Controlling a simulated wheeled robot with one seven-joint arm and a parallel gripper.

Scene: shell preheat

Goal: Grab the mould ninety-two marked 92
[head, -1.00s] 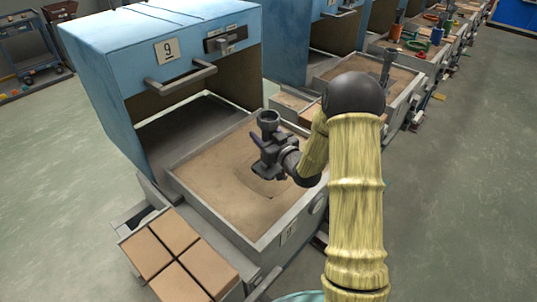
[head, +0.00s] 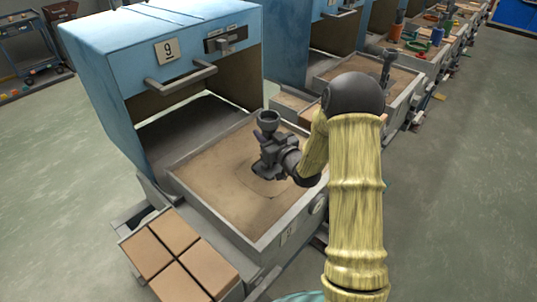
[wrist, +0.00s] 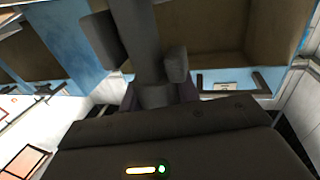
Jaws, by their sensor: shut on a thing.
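A dark grey mould (head: 268,118) with a cup-shaped top stands upright over the sand-coloured bed of the tray in front of oven 9. My gripper (head: 271,146) is shut on its stem from the right. In the wrist view the mould's dark stem (wrist: 140,40) runs between the two fingers of my gripper (wrist: 142,56). No number shows on the mould. Its lower end is partly hidden by my gripper, and I cannot tell whether it touches the bed.
The grey-rimmed tray (head: 255,245) surrounds the mould. The blue oven (head: 165,60) marked 9 stands open behind it. Brown blocks (head: 172,255) sit at the front left. Another dark mould (head: 387,66) stands in the neighbouring tray. Floor is clear at the right.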

